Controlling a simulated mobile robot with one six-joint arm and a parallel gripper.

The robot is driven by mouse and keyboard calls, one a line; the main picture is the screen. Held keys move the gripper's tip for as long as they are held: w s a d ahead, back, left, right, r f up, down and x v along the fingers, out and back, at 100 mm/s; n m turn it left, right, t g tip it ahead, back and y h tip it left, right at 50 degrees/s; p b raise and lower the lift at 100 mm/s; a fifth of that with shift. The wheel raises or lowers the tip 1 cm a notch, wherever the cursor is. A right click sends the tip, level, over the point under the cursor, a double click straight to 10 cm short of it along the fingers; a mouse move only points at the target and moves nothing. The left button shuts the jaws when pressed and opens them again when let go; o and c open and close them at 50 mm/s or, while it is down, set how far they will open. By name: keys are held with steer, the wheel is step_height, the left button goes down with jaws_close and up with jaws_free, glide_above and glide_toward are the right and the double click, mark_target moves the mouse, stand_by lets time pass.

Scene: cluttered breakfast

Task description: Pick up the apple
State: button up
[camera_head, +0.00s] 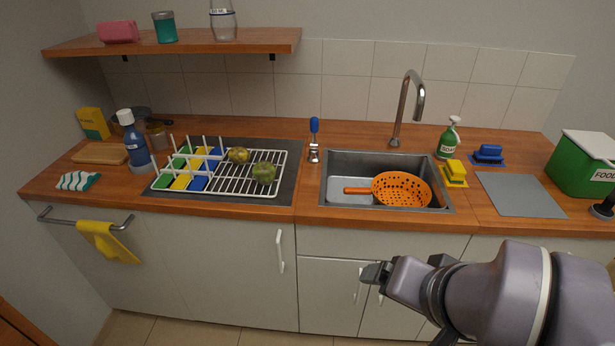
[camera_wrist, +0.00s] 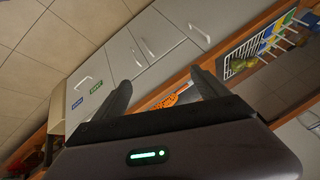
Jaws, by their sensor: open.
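Two round greenish things sit on the white dish rack (camera_head: 225,187), left of the sink. One is yellowish green (camera_head: 239,155) and lies further back. The other is darker green (camera_head: 264,172) and lies nearer the front. Either may be the apple; I cannot tell which. My gripper (camera_head: 372,274) is in front of the cabinets, below the counter edge, to the right of the rack and well apart from it. In the wrist view its two fingers (camera_wrist: 158,80) are spread, with nothing between them. The rack (camera_wrist: 243,57) shows at the upper right there.
The sink (camera_head: 338,164) holds an orange colander (camera_head: 401,188). A tall faucet (camera_head: 401,110) stands behind it. A blue-handled tool (camera_head: 314,140) stands between rack and sink. Upright prongs and coloured plates fill the rack's left side. A shelf (camera_head: 180,40) hangs above.

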steer(key=w+a+n+t+p, duration=0.1)
steer(key=w+a+t+p, duration=0.15)
steer(key=w, duration=1.55)
steer(key=n+t+y, duration=0.4)
steer(key=n+y, duration=0.1)
steer(key=y, duration=0.1)
glide_toward(268, 175)
steer(key=shift+n, duration=0.3)
steer(key=b+x, duration=0.1)
steer(key=x, duration=0.2)
steer(key=b+x, duration=0.1)
steer(key=x, duration=0.3)
steer(key=shift+d+f, duration=0.1)
steer(key=shift+f, duration=0.1)
steer(key=b+x, duration=0.2)
steer(key=x, duration=0.3)
steer(key=shift+w+a+b, duration=0.1)
steer(key=shift+a+b, duration=0.1)
steer(key=shift+b, duration=0.2)
steer(key=shift+w+a, duration=0.15)
steer(key=shift+w, duration=0.2)
steer(key=shift+r, duration=0.2)
